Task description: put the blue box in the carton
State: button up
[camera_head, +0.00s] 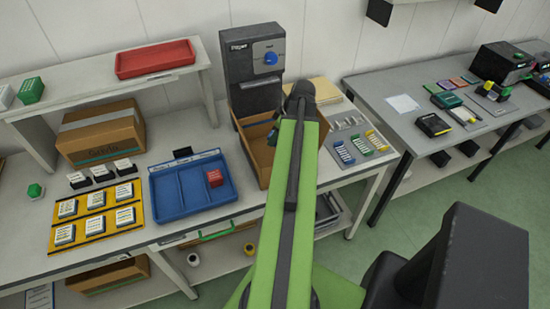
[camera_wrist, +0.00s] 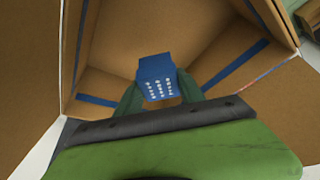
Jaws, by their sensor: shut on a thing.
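The blue box (camera_wrist: 156,80), with rows of white marks on one face, is held between the fingers of my gripper (camera_wrist: 160,98) in the wrist view. My gripper is shut on it. The box is over the open carton (camera_wrist: 215,40), whose brown inner walls surround it in the picture. I cannot tell how far it is above the carton's floor. In the head view the open carton (camera_head: 258,150) stands in front of a dark grey machine. My green arm covers its right part and hides the gripper and the box there.
A yellow mat (camera_head: 80,236) with several white-topped boxes lies further left. A closed brown box (camera_head: 101,135) stands behind. Several blue, green and yellow items (camera_head: 360,146) lie right of the carton.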

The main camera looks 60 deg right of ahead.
notch_tip(320, 180, down, 8)
jog(key=b, duration=0.6)
jog(key=shift+f+b, duration=0.15)
jog(key=shift+b, duration=0.15)
jog(key=shift+r, duration=0.2)
jog(key=shift+f, duration=0.15)
jog(key=o, duration=1.4)
jog(key=shift+s+r+p, duration=0.1)
jog(key=shift+r+p, duration=0.45)
jog(key=shift+p, duration=0.05)
jog(key=p+v, duration=1)
jog(key=v, duration=0.1)
jog(key=shift+s, duration=0.15)
